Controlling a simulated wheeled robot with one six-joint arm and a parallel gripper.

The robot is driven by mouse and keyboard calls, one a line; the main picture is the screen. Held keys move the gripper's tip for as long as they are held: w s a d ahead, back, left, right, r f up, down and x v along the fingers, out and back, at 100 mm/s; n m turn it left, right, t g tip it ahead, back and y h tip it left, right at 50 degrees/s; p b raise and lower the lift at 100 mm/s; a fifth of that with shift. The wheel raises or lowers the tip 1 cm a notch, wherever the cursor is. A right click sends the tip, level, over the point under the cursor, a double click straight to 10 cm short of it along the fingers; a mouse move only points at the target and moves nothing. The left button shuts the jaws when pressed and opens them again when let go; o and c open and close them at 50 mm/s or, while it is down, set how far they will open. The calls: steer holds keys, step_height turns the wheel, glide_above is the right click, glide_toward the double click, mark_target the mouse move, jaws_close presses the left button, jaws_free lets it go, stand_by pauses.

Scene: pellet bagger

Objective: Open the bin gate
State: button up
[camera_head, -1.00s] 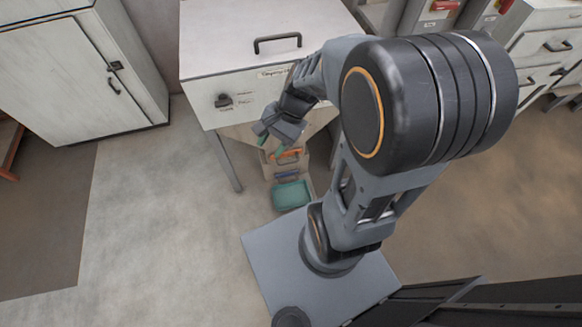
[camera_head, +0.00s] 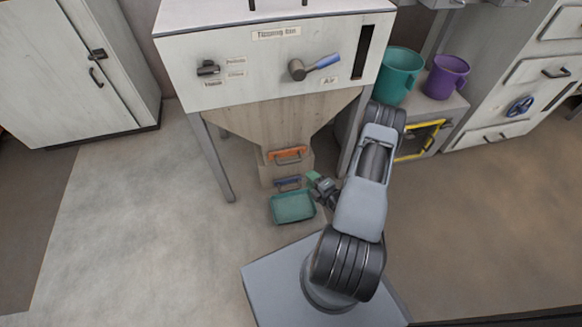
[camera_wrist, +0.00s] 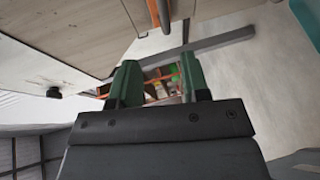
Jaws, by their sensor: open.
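The tipping bin (camera_head: 280,75) is a white box on legs with a wooden hopper (camera_head: 270,122) below it. An orange handle (camera_head: 288,154) sits across the hopper's outlet, and a blue handle (camera_head: 287,183) is just below. A teal tray (camera_head: 293,208) is under the outlet. My gripper (camera_head: 313,178) is low, just right of the blue handle and above the tray's right edge. In the wrist view, my gripper's green fingers (camera_wrist: 160,75) are apart with nothing held between them. An orange piece (camera_wrist: 153,12) shows beyond them at the top, apart from the fingers.
The bin's front has a black knob (camera_head: 208,69) and a blue-handled lever (camera_head: 315,66). A teal bucket (camera_head: 400,74) and a purple bucket (camera_head: 447,76) stand on a low cabinet at right. A bin leg (camera_head: 215,160) stands left of the hopper. Floor is clear at left.

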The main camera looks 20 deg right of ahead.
mark_target(293, 163)
steer(key=shift+h, duration=0.3)
steer(key=b+x, duration=0.1)
steer(key=x, duration=0.3)
steer(key=b+x, duration=0.1)
steer(key=x, duration=0.4)
steer(key=b+x, duration=0.2)
steer(key=x, duration=0.2)
steer(key=shift+w+f, duration=0.2)
steer(key=shift+f, duration=0.1)
jaws_close()
